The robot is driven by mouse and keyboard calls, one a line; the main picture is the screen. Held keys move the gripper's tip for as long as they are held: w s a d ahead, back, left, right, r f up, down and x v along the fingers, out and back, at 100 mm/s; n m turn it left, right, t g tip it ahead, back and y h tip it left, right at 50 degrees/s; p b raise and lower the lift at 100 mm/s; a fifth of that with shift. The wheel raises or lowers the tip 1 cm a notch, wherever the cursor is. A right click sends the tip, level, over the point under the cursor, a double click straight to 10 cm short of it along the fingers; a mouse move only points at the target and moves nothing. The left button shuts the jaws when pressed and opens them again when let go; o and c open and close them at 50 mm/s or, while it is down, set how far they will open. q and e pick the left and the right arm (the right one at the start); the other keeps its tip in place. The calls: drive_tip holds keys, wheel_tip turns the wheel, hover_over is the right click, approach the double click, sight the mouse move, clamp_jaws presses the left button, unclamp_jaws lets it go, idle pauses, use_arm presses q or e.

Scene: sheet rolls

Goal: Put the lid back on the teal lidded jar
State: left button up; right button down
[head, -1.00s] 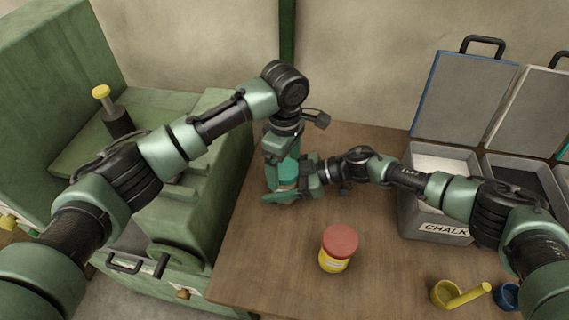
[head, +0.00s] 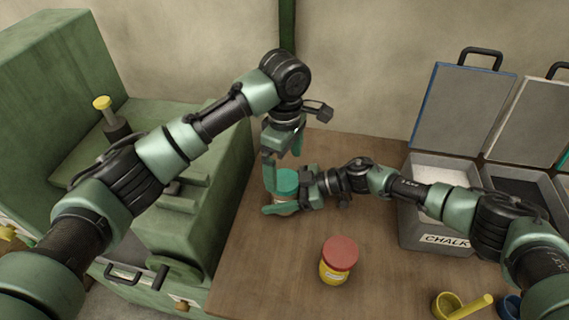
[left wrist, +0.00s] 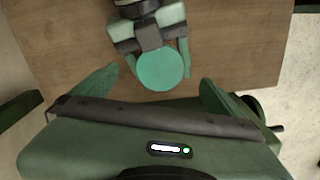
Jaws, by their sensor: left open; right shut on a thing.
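The teal lid (head: 286,179) sits on top of the jar, which stands on the table near its left edge. In the left wrist view the lid (left wrist: 163,70) is a flat teal disc that hides the jar's body. My right gripper (head: 277,197) is shut around the jar's body from the right, below the lid. My left gripper (head: 283,153) points down just above the lid, open and empty, with a finger to either side. Whether the lid is fully seated I cannot tell.
A yellow jar with a red lid (head: 338,252) stands in front. A grey chalk bin (head: 425,240) with its cover raised is at the right. A yellow scoop (head: 465,306) lies at the front right. A green machine (head: 215,170) borders the table's left side.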

use_arm(q)
wheel_tip(320, 180, up, 12)
idle(0.6)
use_arm(e)
drive_tip(key=shift+c, duration=0.8)
unclamp_jaws()
use_arm(q)
drive_tip(key=shift+f+b, duration=0.4)
drive_tip(key=shift+f, duration=0.05)
use_arm(e)
drive_tip(key=shift+v, duration=3.9)
